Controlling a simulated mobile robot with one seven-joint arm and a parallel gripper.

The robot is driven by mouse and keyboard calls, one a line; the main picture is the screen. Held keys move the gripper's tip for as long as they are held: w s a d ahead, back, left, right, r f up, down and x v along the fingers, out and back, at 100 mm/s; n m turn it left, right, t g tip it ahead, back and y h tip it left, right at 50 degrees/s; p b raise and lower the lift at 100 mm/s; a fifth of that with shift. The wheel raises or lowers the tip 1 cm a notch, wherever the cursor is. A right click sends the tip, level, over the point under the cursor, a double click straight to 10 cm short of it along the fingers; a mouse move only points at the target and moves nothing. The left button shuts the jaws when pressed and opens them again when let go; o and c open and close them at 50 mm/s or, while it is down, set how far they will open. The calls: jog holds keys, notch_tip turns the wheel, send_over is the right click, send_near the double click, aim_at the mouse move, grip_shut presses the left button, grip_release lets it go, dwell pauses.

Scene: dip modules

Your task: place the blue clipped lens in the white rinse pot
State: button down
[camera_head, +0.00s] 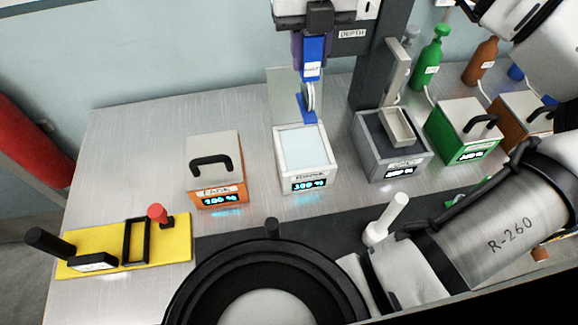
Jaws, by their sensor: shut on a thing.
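The blue clipped lens hangs upright from a blue clip (312,62), with its round lens (309,96) and a blue lower end below. My gripper (313,42) comes down from the top of the view and is shut on the clip; its fingers are partly hidden. The white rinse pot (285,174) stands below, open, with a pale surface inside and a lit display on its front. The lens appears over the pot's back edge, in front of an upright pale plate (281,90). I cannot tell whether its lower end is clear of the rim.
An orange pot (226,191) with a handled lid stands left. A grey pot (373,157) with a small tray, a green pot (449,139) and a brown pot (533,114) stand right. A dark post marked DEPTH (379,60) rises behind. A yellow panel (176,239) lies front left.

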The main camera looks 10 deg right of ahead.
jog(key=shift+s+a+f, duration=0.1)
jog(key=shift+f, duration=0.35)
notch_tip(320, 180, down, 19)
jog(key=b, duration=0.8)
jog(key=shift+f+b, duration=0.15)
jog(key=shift+b, duration=0.2)
jog(key=shift+f+b, duration=0.25)
jog(key=shift+b, duration=0.05)
jog(key=c, duration=1.1)
grip_release()
jog(key=shift+r, duration=0.1)
jog(key=shift+r, duration=0.1)
notch_tip(320, 180, up, 12)
jog(key=shift+r+b, duration=0.1)
jog(key=shift+b, duration=0.35)
jog(key=shift+r, duration=0.1)
